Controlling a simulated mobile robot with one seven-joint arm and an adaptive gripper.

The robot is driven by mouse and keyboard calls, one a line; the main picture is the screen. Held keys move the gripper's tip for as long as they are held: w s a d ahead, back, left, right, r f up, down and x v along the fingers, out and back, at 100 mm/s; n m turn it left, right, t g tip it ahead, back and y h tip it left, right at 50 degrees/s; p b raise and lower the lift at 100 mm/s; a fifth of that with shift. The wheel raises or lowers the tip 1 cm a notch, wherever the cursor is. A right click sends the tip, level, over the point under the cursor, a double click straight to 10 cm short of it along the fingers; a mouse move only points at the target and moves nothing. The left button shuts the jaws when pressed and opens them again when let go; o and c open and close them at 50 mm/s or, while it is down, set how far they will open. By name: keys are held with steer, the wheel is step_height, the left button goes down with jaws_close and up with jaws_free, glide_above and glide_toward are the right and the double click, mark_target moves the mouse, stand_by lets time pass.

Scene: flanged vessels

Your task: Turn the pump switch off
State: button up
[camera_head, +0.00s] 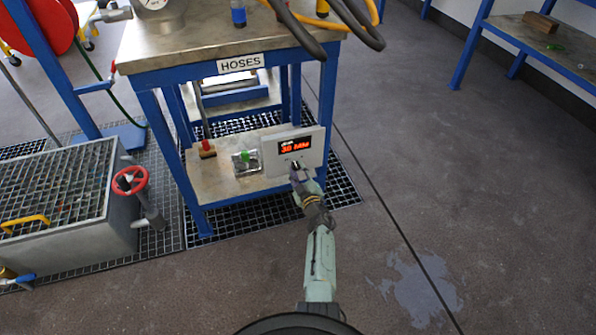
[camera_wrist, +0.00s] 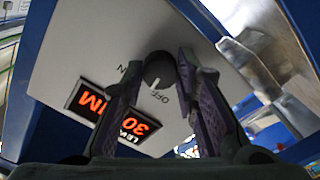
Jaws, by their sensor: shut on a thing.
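The pump panel is a white box (camera_head: 272,160) at the front of the hoses bench's lower shelf, with a lit red display (camera_head: 295,146) reading about 30. The pump switch is a dark round knob (camera_wrist: 159,68) below the display. In the wrist view, "OFF" and "ON" are printed beside it. Its short white mark lies near "OFF", but I cannot tell its exact setting. My gripper (camera_head: 296,170) reaches the panel's front. In the wrist view my gripper (camera_wrist: 165,65) is shut on the knob, whose sides are partly hidden by the fingers.
A small box with a green button (camera_head: 245,157) and a red-handled tool (camera_head: 207,149) stand left of the panel on the shelf. Hoses (camera_head: 352,17) hang over the bench top. A grated tank with a red valve wheel (camera_head: 129,180) is at left. The floor at right is clear.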

jaws_close()
steer(key=shift+n, duration=0.3)
steer(key=shift+f+n+b, duration=0.1)
steer(key=shift+n+b, duration=0.35)
steer(key=shift+n, duration=0.15)
steer(key=shift+n+b, duration=0.8)
steer(key=shift+n, duration=1.3)
steer(key=o, duration=1)
jaws_free()
